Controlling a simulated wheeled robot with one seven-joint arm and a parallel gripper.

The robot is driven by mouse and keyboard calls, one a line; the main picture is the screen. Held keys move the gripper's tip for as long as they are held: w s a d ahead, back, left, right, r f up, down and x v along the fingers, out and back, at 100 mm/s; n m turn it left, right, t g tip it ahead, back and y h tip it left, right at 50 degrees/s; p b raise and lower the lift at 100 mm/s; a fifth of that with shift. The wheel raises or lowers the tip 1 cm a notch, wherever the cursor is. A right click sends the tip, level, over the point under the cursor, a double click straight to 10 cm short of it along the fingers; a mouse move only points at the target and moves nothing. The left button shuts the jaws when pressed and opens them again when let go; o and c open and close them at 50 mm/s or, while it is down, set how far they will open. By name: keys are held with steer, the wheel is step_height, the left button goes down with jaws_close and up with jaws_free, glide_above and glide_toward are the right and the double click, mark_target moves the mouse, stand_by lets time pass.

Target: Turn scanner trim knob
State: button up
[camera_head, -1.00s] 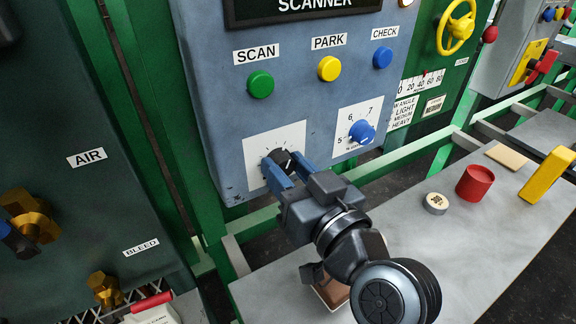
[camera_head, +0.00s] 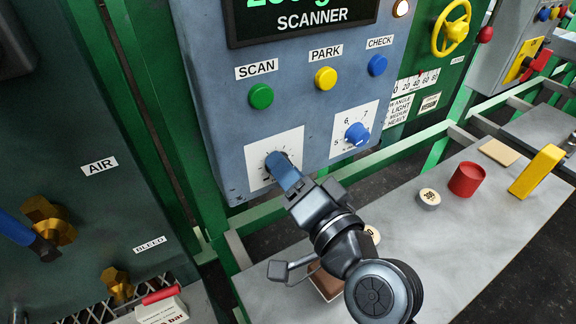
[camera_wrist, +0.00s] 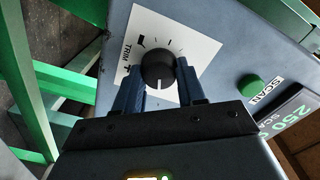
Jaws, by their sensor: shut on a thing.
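The black trim knob (camera_wrist: 159,66) sits on a white dial plate marked TRIM in the wrist view. Its white pointer line faces the bottom of that picture, toward my gripper. My gripper (camera_wrist: 159,82) is shut on the knob, with one blue finger on each side of it. In the head view my gripper (camera_head: 278,162) reaches the white plate (camera_head: 290,141) at the lower left of the blue-grey scanner panel (camera_head: 220,120). There the fingers hide most of the knob.
A blue dial knob (camera_head: 357,134) is close to the right of my gripper. Green, yellow and blue buttons are above. A grey table (camera_head: 450,240) below holds a red cup (camera_head: 467,179), a round labelled piece (camera_head: 429,197) and a yellow block (camera_head: 537,170).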

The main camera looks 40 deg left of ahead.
steer(key=shift+m, duration=0.5)
steer(key=o, duration=1.1)
steer(key=shift+c, duration=0.2)
steer(key=b+v, duration=0.1)
steer(key=v, duration=0.6)
steer(key=shift+d, duration=0.35)
steer(key=shift+s, duration=0.1)
